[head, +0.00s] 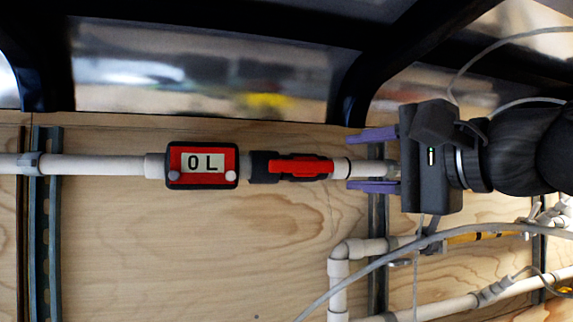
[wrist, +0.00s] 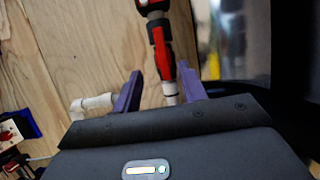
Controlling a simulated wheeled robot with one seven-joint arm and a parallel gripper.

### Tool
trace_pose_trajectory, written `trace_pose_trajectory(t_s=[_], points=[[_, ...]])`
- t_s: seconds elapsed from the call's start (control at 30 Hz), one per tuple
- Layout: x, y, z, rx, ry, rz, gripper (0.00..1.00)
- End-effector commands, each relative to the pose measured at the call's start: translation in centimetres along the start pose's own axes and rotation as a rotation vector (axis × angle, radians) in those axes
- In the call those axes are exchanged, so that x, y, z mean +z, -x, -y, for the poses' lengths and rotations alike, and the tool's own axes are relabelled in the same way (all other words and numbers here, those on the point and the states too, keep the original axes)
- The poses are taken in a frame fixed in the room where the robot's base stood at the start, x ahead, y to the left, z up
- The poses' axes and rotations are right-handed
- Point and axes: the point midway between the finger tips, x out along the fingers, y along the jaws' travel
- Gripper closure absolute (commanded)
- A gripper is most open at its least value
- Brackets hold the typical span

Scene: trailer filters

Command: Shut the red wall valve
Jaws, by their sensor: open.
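The red wall valve (head: 301,167) sits on the white pipe right of a flow meter, in the head view. Its red handle lies along the pipe. The handle also shows in the wrist view (wrist: 162,50), just beyond my fingertips. My gripper (head: 350,161) is open, with purple fingers pointing left, one above and one below the pipe line. In the head view its tips are just right of the handle's right end. In the wrist view my gripper (wrist: 159,69) is empty, and the handle is not visibly touched.
The red and black flow meter (head: 202,165) reads "0 L". White pipes (head: 340,270) and a grey cable (head: 375,262) run below my gripper. Dark metal beams (head: 230,30) cross above. The plywood wall (head: 190,260) below the valve is clear.

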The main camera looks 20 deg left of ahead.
Motion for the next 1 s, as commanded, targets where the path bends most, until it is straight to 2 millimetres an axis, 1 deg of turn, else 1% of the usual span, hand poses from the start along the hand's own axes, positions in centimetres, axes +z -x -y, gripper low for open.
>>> trace_pose_trajectory(t_s=[0.03,0.7,0.83,1.0], points=[[0.0,-0.9,0.1,0.004,-0.001,0.002,0.58],[0.0,-12.7,0.1,0.004,-0.001,0.001,0.58],[0.0,-14.5,0.1,0.003,0.000,0.000,0.58],[0.0,-15.6,0.0,0.001,0.000,-0.001,0.58]])
